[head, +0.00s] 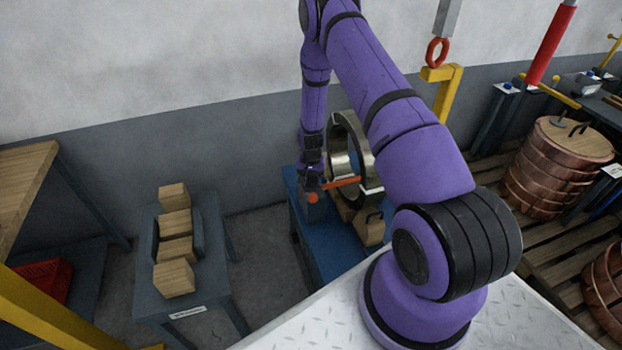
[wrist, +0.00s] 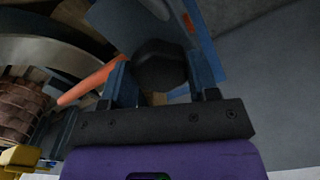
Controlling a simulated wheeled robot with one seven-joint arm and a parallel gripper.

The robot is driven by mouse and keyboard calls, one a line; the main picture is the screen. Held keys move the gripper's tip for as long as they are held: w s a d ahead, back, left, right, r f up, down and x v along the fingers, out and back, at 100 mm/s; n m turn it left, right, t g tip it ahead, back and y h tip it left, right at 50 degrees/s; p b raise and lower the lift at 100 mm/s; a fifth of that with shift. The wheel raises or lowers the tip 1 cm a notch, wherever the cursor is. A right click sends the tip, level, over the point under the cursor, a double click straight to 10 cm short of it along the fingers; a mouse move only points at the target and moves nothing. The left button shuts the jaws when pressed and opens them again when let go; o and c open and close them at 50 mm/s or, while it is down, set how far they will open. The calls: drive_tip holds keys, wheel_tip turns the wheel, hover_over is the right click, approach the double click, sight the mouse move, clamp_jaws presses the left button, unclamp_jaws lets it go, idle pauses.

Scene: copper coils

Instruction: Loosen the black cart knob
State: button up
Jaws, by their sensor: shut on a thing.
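In the wrist view the black knob (wrist: 160,66) sits between the two blue-grey fingers of my gripper (wrist: 163,84), which is shut on it. In the head view my purple arm reaches down to the blue cart (head: 335,245), and my gripper (head: 313,192) is at the cart's left end. The knob cannot be made out there. An orange bar (wrist: 95,80) runs beside the knob in the wrist view. It also shows in the head view (head: 342,183), pointing toward the metal ring.
A large metal ring (head: 341,140) stands on the cart just right of my gripper, with wooden blocks (head: 369,229) by it. A grey bench (head: 195,285) with several wooden blocks is at the left. Copper coils (head: 545,185) sit on pallets at the right. The wall is close behind.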

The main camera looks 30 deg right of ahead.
sight(311, 178)
drive_tip(key=n, duration=0.5)
drive_tip(key=shift+n, duration=0.3)
drive_tip(key=shift+w+n, duration=0.1)
drive_tip(key=shift+n, duration=2.1)
drive_tip(key=o, duration=0.9)
drive_tip(key=shift+r, duration=0.1)
wheel_tip(311, 178, up, 11)
drive_tip(key=shift+f, duration=0.2)
